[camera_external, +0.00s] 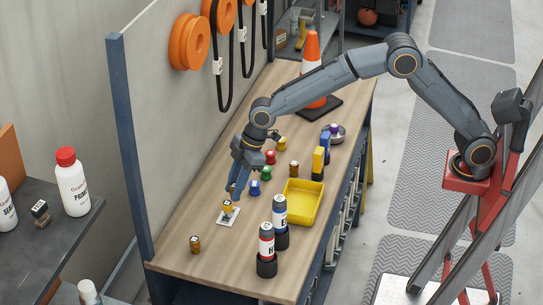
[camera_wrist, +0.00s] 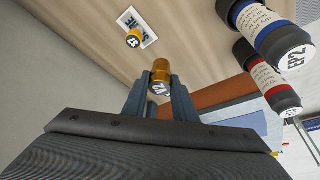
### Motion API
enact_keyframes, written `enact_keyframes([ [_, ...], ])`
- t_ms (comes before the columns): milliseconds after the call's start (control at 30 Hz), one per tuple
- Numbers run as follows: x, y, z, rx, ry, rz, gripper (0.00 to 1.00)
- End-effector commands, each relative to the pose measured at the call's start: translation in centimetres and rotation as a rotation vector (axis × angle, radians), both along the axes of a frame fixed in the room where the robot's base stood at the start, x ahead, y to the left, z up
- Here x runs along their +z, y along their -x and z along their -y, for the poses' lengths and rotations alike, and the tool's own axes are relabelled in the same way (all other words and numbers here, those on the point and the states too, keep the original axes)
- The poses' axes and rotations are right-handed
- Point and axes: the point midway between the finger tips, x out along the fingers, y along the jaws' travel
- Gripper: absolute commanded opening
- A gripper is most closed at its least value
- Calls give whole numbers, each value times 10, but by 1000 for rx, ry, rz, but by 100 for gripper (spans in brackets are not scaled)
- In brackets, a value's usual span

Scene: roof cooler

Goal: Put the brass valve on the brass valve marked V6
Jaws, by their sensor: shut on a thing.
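My gripper (camera_wrist: 160,82) is shut on a brass valve (camera_wrist: 160,70) in the wrist view; its pale end label looks like V2. In the external view my gripper (camera_external: 235,192) points down over the left part of the bench, and the held valve is hard to pick out there. A second brass valve (camera_wrist: 134,38) sits on a white printed card (camera_wrist: 148,38), apart from the held one. It shows in the external view (camera_external: 227,208), just below my fingertips, on the card (camera_external: 234,219). Its marking is too small to read surely.
Another brass piece (camera_external: 195,244) stands at the bench's front left. A blue-banded cylinder (camera_external: 280,212) and red-banded cylinder (camera_external: 266,243) stand right of the card. A yellow tray (camera_external: 317,207), several small coloured pieces and an orange cone (camera_external: 311,52) lie farther back. A panel (camera_external: 180,130) borders the left.

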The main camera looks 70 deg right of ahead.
Motion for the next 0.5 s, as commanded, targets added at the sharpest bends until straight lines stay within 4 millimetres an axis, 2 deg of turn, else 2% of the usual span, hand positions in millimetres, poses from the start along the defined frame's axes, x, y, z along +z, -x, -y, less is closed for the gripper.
enact_keyframes([
  [33, 6, 1, 28, -45, 1, -1, 0],
  [200, 18, 12, 111, -194, 1, 0, 0],
  [400, 28, 41, 203, -368, 1, 0, 0],
  [500, 32, 58, 241, -443, -1, 1, 0],
])
